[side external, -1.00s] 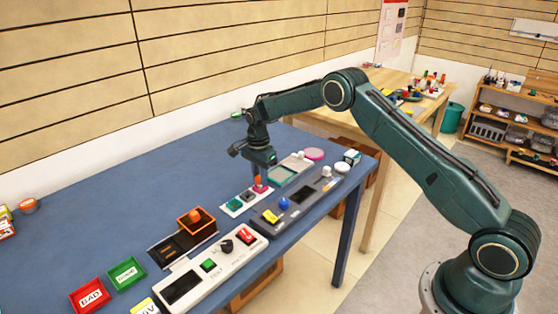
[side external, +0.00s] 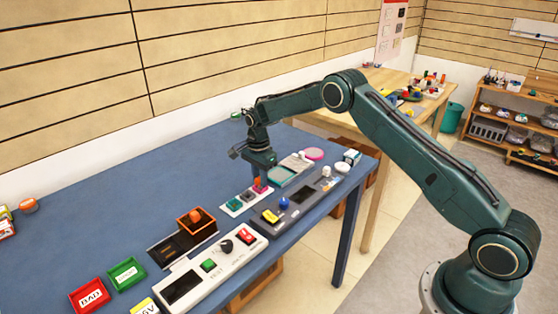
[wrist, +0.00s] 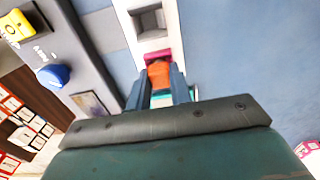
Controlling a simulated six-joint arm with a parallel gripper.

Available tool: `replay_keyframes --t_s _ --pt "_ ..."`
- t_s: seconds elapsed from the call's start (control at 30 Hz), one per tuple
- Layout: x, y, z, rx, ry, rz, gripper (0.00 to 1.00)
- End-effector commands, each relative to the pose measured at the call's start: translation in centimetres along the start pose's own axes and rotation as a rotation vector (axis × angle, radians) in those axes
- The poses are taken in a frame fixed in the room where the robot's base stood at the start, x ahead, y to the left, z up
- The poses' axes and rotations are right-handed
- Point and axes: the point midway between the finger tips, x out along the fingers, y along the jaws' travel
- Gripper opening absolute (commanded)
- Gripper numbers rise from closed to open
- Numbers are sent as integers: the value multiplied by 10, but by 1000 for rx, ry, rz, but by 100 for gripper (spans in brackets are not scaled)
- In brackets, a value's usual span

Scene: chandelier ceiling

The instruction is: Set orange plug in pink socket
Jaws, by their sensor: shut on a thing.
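The orange plug (wrist: 159,74) is between the two fingers of my gripper (wrist: 158,90), which is shut on it. In the side view the orange plug (side external: 257,183) stands upright at the pink socket (side external: 260,189), just below my gripper (side external: 259,176). In the wrist view the pink socket (wrist: 156,55) shows at the plug's far edge, partly covered by the plug. I cannot tell how deep the plug sits in it.
A grey panel (side external: 300,205) with a blue knob (side external: 284,203) and a yellow block (side external: 270,216) lies close in front of the strip. A white control box (side external: 213,268) and an orange open box (side external: 196,221) stand to the left. The blue table behind is clear.

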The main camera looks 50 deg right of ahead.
Motion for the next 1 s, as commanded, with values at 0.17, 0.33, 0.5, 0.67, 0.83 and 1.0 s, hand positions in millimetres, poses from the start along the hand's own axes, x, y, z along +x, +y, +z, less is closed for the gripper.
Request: replay_keyframes --t_s 0.17,0.33,0.5,0.67,0.83,1.0 --pt "0 0 0 0 0 0 0" --pt "0 0 0 0 0 0 27" --pt "0 0 0 0 0 0 46" --pt "0 0 0 0 0 0 50" --pt "0 0 0 0 0 0 64" --pt "0 0 0 0 0 0 64"
